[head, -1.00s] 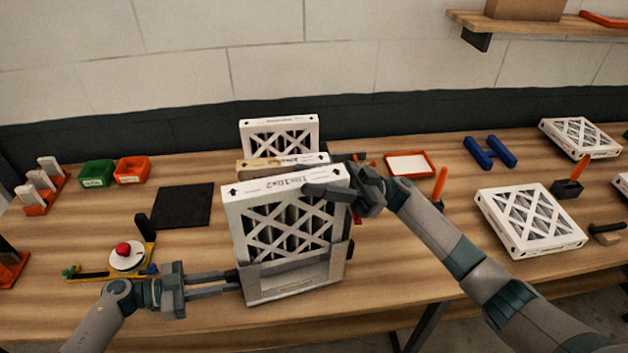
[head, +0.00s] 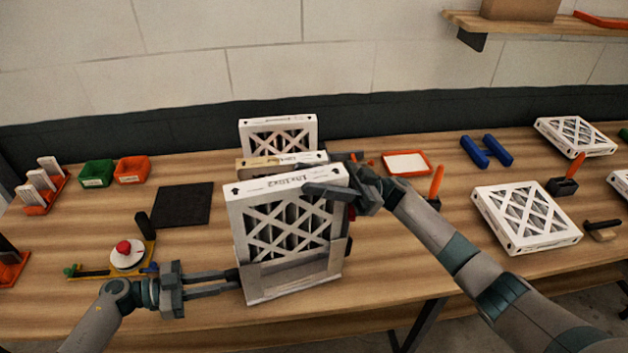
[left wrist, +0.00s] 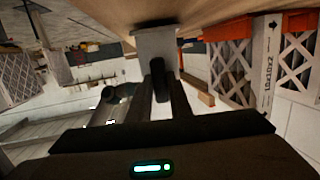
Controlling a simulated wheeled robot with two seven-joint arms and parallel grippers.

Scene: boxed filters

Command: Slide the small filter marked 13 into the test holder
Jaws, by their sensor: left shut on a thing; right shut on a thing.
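A large white filter (head: 285,225) with lattice face, seemingly marked 10x10x2, stands upright in a grey open-fronted holder (head: 295,270) near the table's front edge. My right gripper (head: 322,190) is shut on the filter's top right edge. My left gripper (head: 238,280) is shut at the holder's left side; in the left wrist view, its fingers (left wrist: 163,95) are around a dark tab on a grey part (left wrist: 155,45). Small pale filters (head: 40,180) stand in an orange rack (head: 38,205) at the far left. No 13 is readable.
A yellow fixture with a white dial (head: 127,256), black mat (head: 182,205) and green bin (head: 96,172) are left. Another filter (head: 525,218) lies right. Bare wood surrounds the mat.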

